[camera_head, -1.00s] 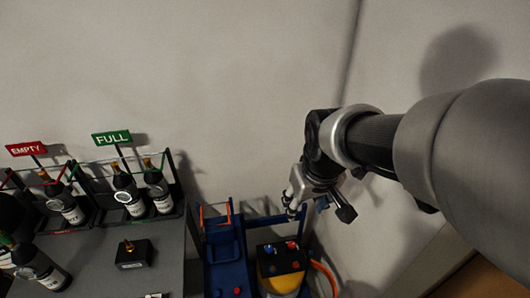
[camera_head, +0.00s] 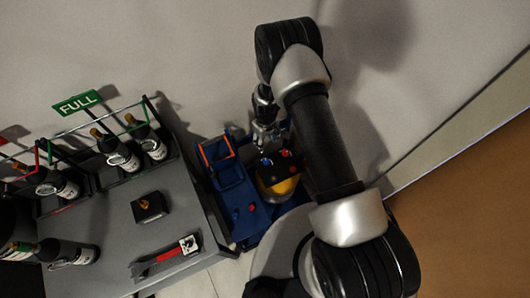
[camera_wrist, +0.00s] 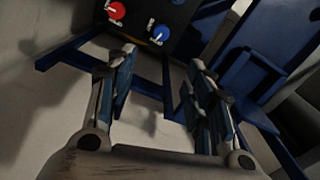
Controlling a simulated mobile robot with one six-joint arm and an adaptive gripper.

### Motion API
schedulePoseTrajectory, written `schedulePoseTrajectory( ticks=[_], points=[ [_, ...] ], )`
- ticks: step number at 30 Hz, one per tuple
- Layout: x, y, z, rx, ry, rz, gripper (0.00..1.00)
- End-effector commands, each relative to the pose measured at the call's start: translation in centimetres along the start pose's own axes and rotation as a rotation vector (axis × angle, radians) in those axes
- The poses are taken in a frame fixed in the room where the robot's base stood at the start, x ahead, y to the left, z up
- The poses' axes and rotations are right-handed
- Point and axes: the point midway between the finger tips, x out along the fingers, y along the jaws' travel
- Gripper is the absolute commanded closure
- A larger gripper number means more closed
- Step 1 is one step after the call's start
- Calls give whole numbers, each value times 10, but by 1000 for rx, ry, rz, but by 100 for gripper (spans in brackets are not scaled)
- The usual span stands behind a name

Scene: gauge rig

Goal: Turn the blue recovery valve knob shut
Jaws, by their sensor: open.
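The blue valve knob (camera_wrist: 159,34) is on a dark panel (camera_wrist: 146,15) at the top of the wrist view, with a white pointer on it. A red knob (camera_wrist: 116,10) sits to its left on the same panel. In the head view the blue knob (camera_head: 267,162) and red knob (camera_head: 287,154) show on top of the yellow unit (camera_head: 280,188). My gripper (camera_wrist: 160,80) is open and empty, its fingers apart from the blue knob, which lies beyond the fingertips. In the head view my gripper (camera_head: 266,150) hangs close to the panel, partly hidden by my arm.
The blue frame (camera_head: 222,170) stands around the unit, with a blue bar (camera_wrist: 75,50) below the panel in the wrist view. A grey table (camera_head: 110,235) at left holds bottles in racks, a small black box (camera_head: 150,207) and a red-handled tool (camera_head: 165,257).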

Motion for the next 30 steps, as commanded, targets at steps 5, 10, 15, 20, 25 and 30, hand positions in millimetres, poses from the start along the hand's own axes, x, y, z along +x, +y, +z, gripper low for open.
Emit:
schedulePoseTrajectory(
  ticks=[5,10,15,20,25,30],
  points=[
    [18,-3,3,-9,-4,-2,52],
    [48,-3,4,-8,-6,-3,52],
    [86,-3,4,-7,-5,-2,52],
    [121,-3,4,-7,-6,-3,52],
    [154,-3,4,-7,-5,-2,52],
    [174,-3,4,-7,-4,-2,52]
  ],
)
